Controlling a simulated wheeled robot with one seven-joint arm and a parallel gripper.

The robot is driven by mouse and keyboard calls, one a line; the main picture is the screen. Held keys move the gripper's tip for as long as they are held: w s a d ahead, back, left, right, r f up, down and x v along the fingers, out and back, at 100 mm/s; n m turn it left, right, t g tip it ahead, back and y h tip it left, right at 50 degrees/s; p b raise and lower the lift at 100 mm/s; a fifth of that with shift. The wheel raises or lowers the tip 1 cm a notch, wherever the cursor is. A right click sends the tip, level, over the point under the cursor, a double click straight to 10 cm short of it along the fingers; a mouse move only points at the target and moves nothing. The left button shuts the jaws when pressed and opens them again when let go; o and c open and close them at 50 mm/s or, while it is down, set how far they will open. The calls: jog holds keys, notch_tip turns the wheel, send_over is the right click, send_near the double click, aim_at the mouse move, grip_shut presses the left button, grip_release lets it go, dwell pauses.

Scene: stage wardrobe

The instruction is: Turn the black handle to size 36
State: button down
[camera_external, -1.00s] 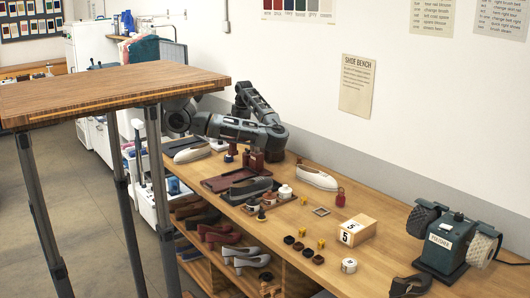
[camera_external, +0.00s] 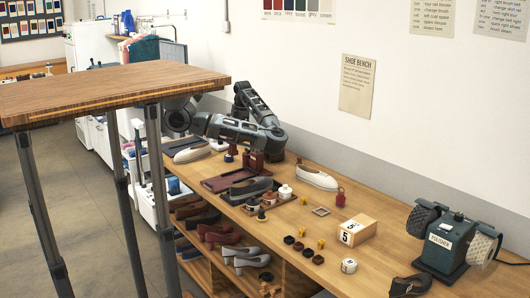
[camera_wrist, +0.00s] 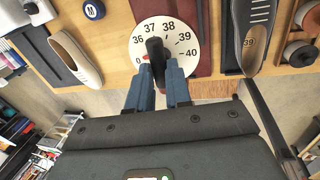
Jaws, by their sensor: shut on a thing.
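A white dial (camera_wrist: 179,32) lies on the bench in the wrist view, with 36, 37, 38, 39 and 40 readable around its rim. The black handle (camera_wrist: 154,47) stands over the dial's middle, its upper end near 37 and 38 in the picture. A small red mark (camera_wrist: 145,58) shows at the left of the handle, near the lower left of the dial. My gripper (camera_wrist: 158,70) has its two blue fingers on either side of the handle and is shut on it. The fingers and handle cover the lower part of the dial. In the external view the handle cannot be made out.
A cream shoe (camera_wrist: 70,57) lies left of the dial and a grey shoe (camera_wrist: 250,35) right of it. A blue round tin (camera_wrist: 94,9) sits at upper left. A numbered box (camera_external: 357,230) and a green polisher (camera_external: 445,245) stand farther right along the bench.

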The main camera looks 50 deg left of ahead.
jog(key=m+p, duration=0.1)
jog(key=m, duration=0.3)
jog(key=shift+a+t, duration=0.15)
jog(key=shift+t, duration=0.25)
jog(key=shift+a+m+t+h+p, duration=0.1)
jog(key=shift+m+t+h+p, duration=0.25)
jog(key=shift+m, duration=1.65)
jog(key=c, duration=1.1)
grip_release()
jog(key=shift+o, duration=0.2)
jog(key=shift+r, duration=0.1)
notch_tip(320, 180, up, 8)
jog(key=s+d, duration=0.1)
jog(key=shift+f, duration=0.25)
jog(key=shift+s, duration=0.1)
